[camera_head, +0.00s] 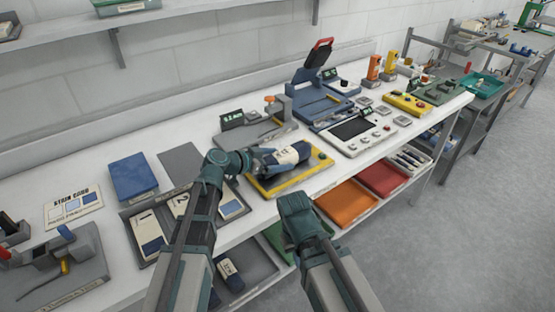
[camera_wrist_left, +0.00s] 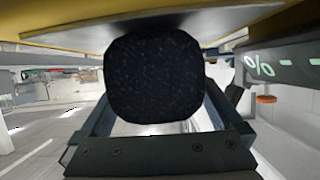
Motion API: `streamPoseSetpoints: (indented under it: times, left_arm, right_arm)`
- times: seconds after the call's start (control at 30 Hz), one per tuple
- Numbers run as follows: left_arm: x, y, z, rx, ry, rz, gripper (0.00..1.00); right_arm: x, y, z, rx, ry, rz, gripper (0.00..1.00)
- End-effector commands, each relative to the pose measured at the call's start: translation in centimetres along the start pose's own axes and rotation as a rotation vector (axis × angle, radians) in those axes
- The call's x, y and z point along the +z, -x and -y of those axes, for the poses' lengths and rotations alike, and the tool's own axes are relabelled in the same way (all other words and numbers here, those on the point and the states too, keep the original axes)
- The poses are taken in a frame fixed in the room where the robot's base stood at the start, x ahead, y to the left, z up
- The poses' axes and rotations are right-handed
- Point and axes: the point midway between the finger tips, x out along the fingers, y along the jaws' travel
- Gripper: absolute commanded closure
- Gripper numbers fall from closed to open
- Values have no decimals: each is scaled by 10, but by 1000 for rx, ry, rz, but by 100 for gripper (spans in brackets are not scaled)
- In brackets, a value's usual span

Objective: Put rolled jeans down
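The rolled jeans (camera_head: 285,155), dark blue with a white printed band, lie over a yellow-edged platform (camera_head: 321,160) on the workbench. My left gripper (camera_head: 259,160) is at the left end of the roll. In the left wrist view the speckled dark end of the rolled jeans (camera_wrist_left: 153,80) fills the space between the fingers of my left gripper (camera_wrist_left: 155,115), which lie close on both sides of it. The roll appears to touch the platform's pale plate (camera_wrist_left: 60,37). My right gripper (camera_head: 296,205) hangs in front of the bench edge, apart from the roll; its fingers are not clear.
Another dark roll (camera_head: 231,273) lies on the lower shelf. A compartment tray (camera_head: 128,222) and a blue block (camera_head: 133,176) are to the left. A blue press (camera_head: 318,105) and a white control panel (camera_head: 355,130) stand to the right. Orange (camera_head: 345,201) and red (camera_head: 382,178) trays are below.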

Motion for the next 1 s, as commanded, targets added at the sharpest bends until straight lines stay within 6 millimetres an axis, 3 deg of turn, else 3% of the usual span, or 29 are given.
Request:
streamPoseSetpoints:
  times: [0.27, 0.7, 1.0]
  left_arm:
    - [-3, 8, 0, -1, 0, 0, 0]
    - [-5, 93, -1, -3, 1, 0, 0]
    - [-3, 120, 0, -1, 0, 0, 0]
  right_arm:
    - [0, 6, -1, 0, 0, 0, 100]
    - [2, 40, -4, 0, 0, 0, 100]
    - [3, 48, -5, 0, 0, 0, 100]
